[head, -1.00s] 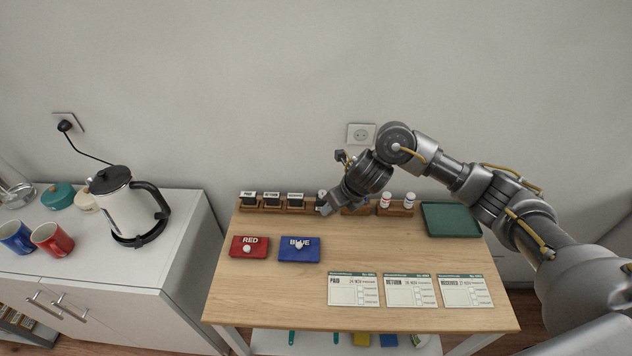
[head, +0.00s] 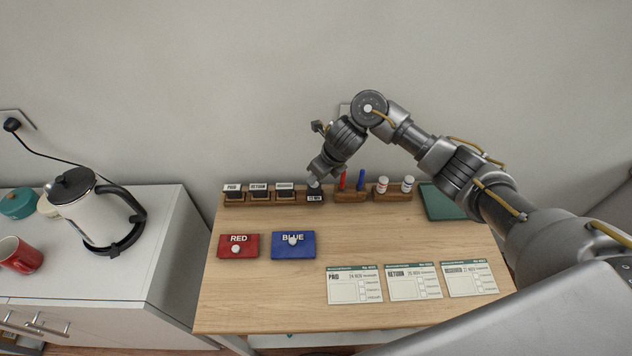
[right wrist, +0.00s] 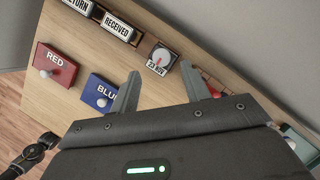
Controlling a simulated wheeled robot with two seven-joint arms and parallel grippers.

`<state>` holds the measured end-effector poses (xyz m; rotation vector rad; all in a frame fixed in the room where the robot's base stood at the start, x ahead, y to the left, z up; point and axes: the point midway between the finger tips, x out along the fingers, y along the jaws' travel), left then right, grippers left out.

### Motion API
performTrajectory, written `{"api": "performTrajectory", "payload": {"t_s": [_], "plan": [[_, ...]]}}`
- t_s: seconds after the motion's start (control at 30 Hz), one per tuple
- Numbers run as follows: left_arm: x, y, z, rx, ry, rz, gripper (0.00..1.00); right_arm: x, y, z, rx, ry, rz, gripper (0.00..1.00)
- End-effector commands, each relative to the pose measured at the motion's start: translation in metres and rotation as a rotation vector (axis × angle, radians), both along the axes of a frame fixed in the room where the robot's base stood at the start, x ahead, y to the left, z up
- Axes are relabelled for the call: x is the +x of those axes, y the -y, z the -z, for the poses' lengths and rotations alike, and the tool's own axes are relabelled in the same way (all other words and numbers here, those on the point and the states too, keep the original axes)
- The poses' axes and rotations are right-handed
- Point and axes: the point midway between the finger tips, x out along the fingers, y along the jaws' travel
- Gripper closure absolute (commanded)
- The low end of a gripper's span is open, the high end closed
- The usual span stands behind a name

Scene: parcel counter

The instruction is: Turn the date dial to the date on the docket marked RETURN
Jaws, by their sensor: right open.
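The date dial (head: 314,190) stands at the right end of the stamp rack, partly covered from above by my right gripper (head: 314,181). In the right wrist view the dial (right wrist: 161,58) is a pale round face with a red pointer and a date label that seems to read 23 NOV. My right gripper (right wrist: 161,88) is open and empty, its fingertips short of the dial and apart from it. The RETURN docket (head: 414,282) lies on the table between the PAID docket (head: 354,285) and the RECEIVED docket (head: 470,279). Its date is too small to read surely, perhaps 25 or 26 NOV.
The rack holds PAID (head: 233,189), RETURN (head: 259,188) and RECEIVED (head: 285,188) stamps. Red (head: 239,246) and blue (head: 293,245) ink pads lie in front. Pens (head: 361,180), small bottles (head: 383,185) and a green tray (head: 444,203) stand right of the dial. The table's middle is clear.

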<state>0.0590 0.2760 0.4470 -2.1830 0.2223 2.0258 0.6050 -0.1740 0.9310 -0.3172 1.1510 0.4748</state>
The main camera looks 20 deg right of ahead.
Motion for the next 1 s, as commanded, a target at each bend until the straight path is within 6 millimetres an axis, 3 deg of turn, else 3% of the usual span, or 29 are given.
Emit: {"api": "performTrajectory", "payload": {"t_s": [0.1,0.3,0.7,1.0], "plan": [[0.009,0.0,-0.001,0.0,0.011,0.0,0.64,0.006,-0.003,0.02,0.0,-0.004,0.005,0.53],[0.018,0.001,-0.001,-0.003,0.026,0.0,0.64,0.014,-0.006,0.042,0.0,-0.001,0.003,0.53],[0.012,0.001,-0.001,-0.002,0.018,0.0,0.64,0.017,-0.007,0.048,-0.001,0.002,0.003,0.53],[0.011,0.001,-0.001,-0.001,0.016,0.0,0.64,0.017,-0.007,0.047,-0.001,0.003,0.003,0.93]]}}
